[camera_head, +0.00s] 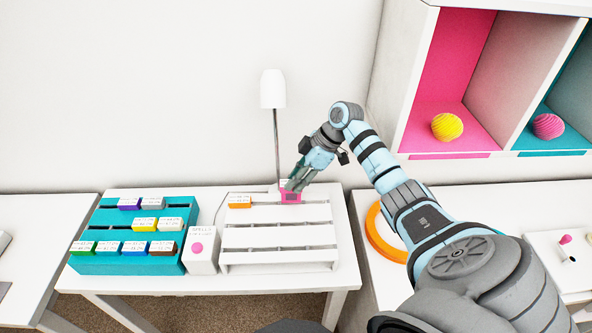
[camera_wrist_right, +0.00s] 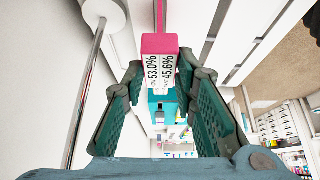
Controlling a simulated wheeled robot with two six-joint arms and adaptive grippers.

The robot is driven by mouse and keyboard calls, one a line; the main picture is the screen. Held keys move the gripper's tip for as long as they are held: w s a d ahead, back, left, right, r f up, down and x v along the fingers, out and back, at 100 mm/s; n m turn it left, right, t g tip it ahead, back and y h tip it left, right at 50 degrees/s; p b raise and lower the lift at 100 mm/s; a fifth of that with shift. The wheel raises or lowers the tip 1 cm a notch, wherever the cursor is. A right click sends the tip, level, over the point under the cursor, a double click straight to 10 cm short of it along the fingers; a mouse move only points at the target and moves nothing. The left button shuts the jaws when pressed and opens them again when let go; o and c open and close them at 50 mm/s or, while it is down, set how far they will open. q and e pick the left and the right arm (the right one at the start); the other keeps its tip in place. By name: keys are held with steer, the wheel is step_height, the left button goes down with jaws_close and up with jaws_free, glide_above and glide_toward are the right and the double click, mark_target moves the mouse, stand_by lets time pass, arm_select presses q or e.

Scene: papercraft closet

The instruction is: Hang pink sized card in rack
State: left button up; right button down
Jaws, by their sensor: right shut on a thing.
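The pink card (camera_head: 291,197) is at the top slat of the white rack (camera_head: 280,237), toward its right half. In the right wrist view the pink card (camera_wrist_right: 160,43) has a pink edge and a white face with printed percentages. My right gripper (camera_head: 294,186) is shut on it, with the card between the fingertips (camera_wrist_right: 160,72). Whether the card sits in the slot or just above it, I cannot tell. An orange card (camera_head: 239,201) hangs at the left end of the same top slat. My left gripper is not in view.
A teal rack (camera_head: 125,264) with several coloured cards stands left. A white box with a pink dot (camera_head: 200,249) sits between the racks. A lamp (camera_head: 273,90) rises behind the white rack. Shelves (camera_head: 412,85) with yarn balls and an orange ring (camera_head: 375,239) are right.

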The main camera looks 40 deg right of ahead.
steer(key=shift+f+b, duration=1.45)
steer(key=shift+f, duration=1.25)
steer(key=c, duration=1.2)
jaws_free()
steer(key=shift+r, duration=0.15)
step_height(320, 180, up, 10)
steer(key=shift+f, duration=0.1)
